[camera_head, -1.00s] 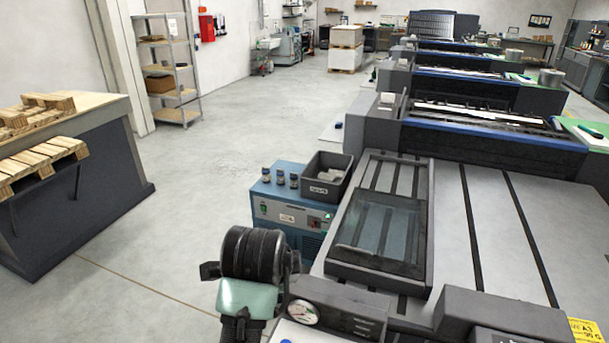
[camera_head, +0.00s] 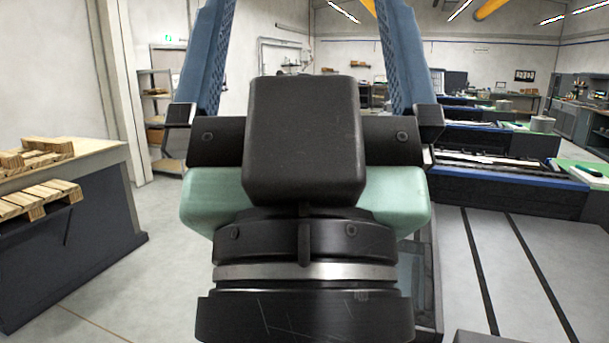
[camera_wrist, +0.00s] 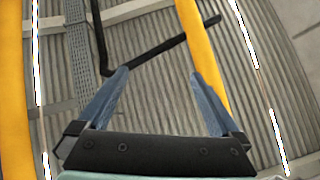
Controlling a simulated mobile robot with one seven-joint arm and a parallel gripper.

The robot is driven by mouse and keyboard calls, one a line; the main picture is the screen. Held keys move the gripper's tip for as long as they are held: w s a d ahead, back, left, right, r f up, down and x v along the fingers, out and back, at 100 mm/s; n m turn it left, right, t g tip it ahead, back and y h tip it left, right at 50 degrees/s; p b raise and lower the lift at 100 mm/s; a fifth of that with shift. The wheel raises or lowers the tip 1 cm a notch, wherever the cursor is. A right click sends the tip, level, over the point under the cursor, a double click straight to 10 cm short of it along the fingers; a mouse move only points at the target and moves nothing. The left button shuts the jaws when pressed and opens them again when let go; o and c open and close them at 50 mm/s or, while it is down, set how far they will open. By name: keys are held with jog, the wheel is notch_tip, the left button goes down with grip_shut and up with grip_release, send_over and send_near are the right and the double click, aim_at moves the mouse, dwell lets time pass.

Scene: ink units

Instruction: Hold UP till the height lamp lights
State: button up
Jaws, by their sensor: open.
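My gripper (camera_head: 303,25) fills the middle of the head view, very close, pointing up. Its two blue fingers stand wide apart with nothing between them, and their tips run out of the top of the picture. In the wrist view my gripper (camera_wrist: 160,74) is also open and empty, facing the ceiling. I can make out no UP control and no height lamp in either view. My gripper and wrist hide most of the near middle of the scene.
A dark-sided bench (camera_head: 85,250) with wooden pallets (camera_head: 40,200) stands at the left. A row of press units (camera_head: 510,185) runs back on the right, with a grey slotted deck (camera_head: 500,260) in front. Open floor (camera_head: 160,250) lies between. Yellow ceiling pipes (camera_wrist: 195,40) show overhead.

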grip_shut()
dwell(0.3)
jog(key=shift+w, duration=0.1)
dwell(1.2)
